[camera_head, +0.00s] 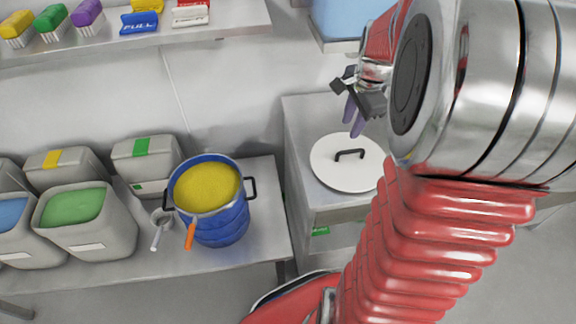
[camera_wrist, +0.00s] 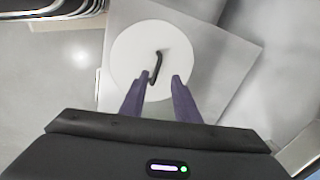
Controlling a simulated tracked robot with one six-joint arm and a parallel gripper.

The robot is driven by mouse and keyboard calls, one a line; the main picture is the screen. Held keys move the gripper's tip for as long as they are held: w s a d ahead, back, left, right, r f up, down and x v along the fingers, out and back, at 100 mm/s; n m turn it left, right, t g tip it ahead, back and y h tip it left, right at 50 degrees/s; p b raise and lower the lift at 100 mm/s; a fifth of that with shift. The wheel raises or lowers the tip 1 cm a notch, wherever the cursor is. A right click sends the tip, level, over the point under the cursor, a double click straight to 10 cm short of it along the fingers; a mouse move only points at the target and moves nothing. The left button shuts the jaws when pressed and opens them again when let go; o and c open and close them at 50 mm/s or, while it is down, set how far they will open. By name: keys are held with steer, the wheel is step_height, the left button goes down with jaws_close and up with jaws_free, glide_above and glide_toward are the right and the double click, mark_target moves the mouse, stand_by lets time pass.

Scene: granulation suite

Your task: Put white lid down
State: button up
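The white lid (camera_head: 333,172) is a round disc with a black handle (camera_head: 349,154). It lies flat on the grey cabinet top (camera_head: 303,122), and my arm hides its right edge. My gripper (camera_head: 355,122) is above and behind the lid in the head view. In the wrist view the lid (camera_wrist: 128,52) lies below my gripper (camera_wrist: 160,84). The two purple fingers stand apart with a clear gap, and the black handle (camera_wrist: 156,66) shows just beyond the fingertips. Nothing is held between the fingers.
A blue pot (camera_head: 222,222) of yellow powder stands on the bench to the left, with a metal scoop (camera_head: 161,222) beside it. Grey bins of green (camera_head: 75,207) and blue material stand further left. A shelf (camera_head: 231,20) holds coloured items above. A blue container (camera_head: 338,18) is behind the cabinet.

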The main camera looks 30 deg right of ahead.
steer(key=s+a+r+n+t, duration=0.1)
steer(key=s+a+r+n, duration=0.15)
steer(key=a+n, duration=0.4)
steer(key=s+a+r+n+t, duration=0.1)
steer(key=a+r+n, duration=0.25)
steer(key=a, duration=0.55)
steer(key=s+a+r+n+t, duration=0.1)
steer(key=s+a+n, duration=0.8)
steer(key=a, duration=0.2)
steer(key=shift+r+n+y, duration=0.3)
steer(key=shift+y, duration=0.1)
